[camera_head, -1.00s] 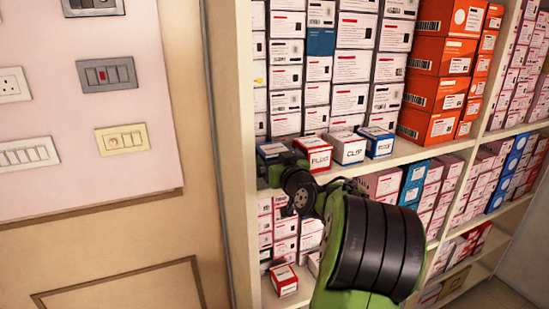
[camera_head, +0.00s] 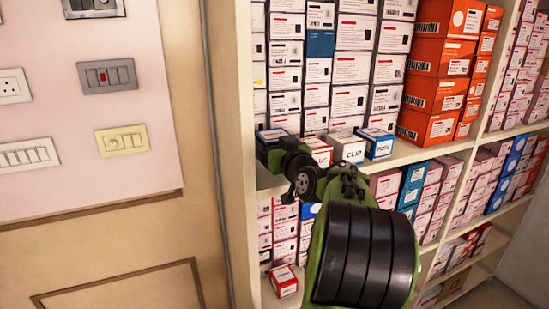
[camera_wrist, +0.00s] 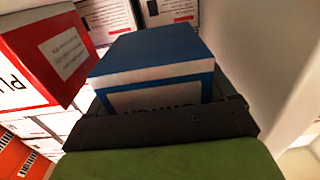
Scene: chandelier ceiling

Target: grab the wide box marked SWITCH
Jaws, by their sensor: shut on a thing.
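The wide blue-and-white box (camera_wrist: 155,55) is in the wrist view, with dark lettering on its pale front partly hidden by my gripper (camera_wrist: 160,115). The jaws are shut on this box. I cannot tell how far the box's underside is from the shelf.
A red-and-white PLUG box (camera_wrist: 45,60) stands close to the left in the wrist view. A CLIP box (camera_head: 347,148) and a blue-edged FUSE box (camera_head: 375,142) stand farther right on the shelf. Stacked cartons (camera_head: 350,66) rise behind. The shelf's side panel (camera_head: 241,200) is close on the left.

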